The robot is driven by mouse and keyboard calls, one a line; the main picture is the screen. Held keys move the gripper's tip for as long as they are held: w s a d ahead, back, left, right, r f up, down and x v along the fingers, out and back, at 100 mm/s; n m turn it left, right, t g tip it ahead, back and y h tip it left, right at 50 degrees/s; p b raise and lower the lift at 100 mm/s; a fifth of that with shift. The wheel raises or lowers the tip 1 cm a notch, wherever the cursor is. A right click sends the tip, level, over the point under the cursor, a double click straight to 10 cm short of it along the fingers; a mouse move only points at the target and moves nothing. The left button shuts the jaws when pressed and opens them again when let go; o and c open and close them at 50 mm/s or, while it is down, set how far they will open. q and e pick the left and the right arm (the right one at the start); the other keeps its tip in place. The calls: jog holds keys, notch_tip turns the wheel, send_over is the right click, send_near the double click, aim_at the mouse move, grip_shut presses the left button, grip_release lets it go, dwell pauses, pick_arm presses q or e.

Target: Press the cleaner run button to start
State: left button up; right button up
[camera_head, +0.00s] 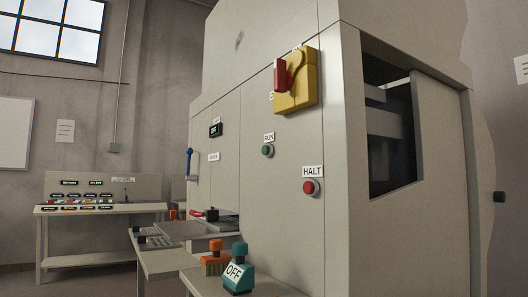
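A tall grey machine cabinet (230,110) fills the middle of the head view. On its front face is a small round green button (267,151), with a label reading RUN (269,137) just above it. To the right and lower is a red button (311,187) under a HALT label (313,171). Neither gripper can be made out in the view, and nothing is seen touching the green button.
A yellow switch box with a red handle (281,76) sticks out above the buttons. A ledge below holds a teal block marked OFF (238,270) and an orange item (214,262). A control desk (95,207) stands at back left. The cabinet's right side has an opening (390,130).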

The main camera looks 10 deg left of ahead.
pick_arm(q)
grip_shut()
dwell(0.4)
dwell(1.4)
